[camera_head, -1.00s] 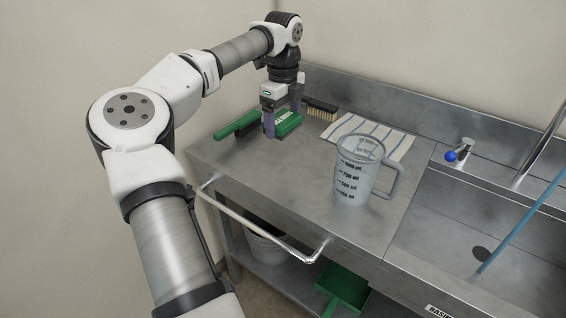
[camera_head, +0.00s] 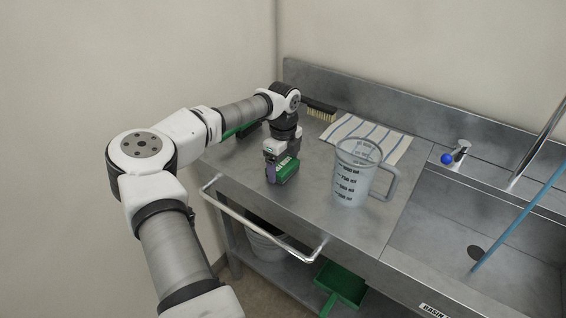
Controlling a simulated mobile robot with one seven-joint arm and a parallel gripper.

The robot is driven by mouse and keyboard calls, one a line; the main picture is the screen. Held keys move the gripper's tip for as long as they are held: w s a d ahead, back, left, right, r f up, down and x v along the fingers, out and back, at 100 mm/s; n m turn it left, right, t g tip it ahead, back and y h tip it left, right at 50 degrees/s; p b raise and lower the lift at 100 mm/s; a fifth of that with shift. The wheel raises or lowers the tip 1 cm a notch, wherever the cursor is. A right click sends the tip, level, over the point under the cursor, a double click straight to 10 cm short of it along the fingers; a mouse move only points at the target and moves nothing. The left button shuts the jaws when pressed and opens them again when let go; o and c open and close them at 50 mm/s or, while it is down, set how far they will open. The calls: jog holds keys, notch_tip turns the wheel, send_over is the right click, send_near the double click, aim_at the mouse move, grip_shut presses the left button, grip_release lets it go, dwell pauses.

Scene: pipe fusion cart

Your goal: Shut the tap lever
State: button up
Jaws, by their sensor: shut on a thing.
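The tap lever with a round blue knob (camera_head: 447,158) sits at the back of the sink, on the right. It is joined to a short chrome tap body (camera_head: 461,148). The lever's exact angle is hard to tell. My gripper (camera_head: 282,172) points down over the left part of the steel worktop, far from the tap. It is shut on a green block (camera_head: 287,171) with a pale label, low near the worktop's front side. Whether the block touches the worktop is unclear.
A clear measuring jug (camera_head: 352,185) stands between my gripper and the sink (camera_head: 430,235). A striped cloth (camera_head: 385,133) lies behind it. A bristle brush (camera_head: 319,112) lies at the back. A blue rod (camera_head: 520,215) leans in the sink. A chrome rail (camera_head: 262,222) runs along the front.

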jog(key=shift+f, duration=0.15)
jog(key=o, duration=0.8)
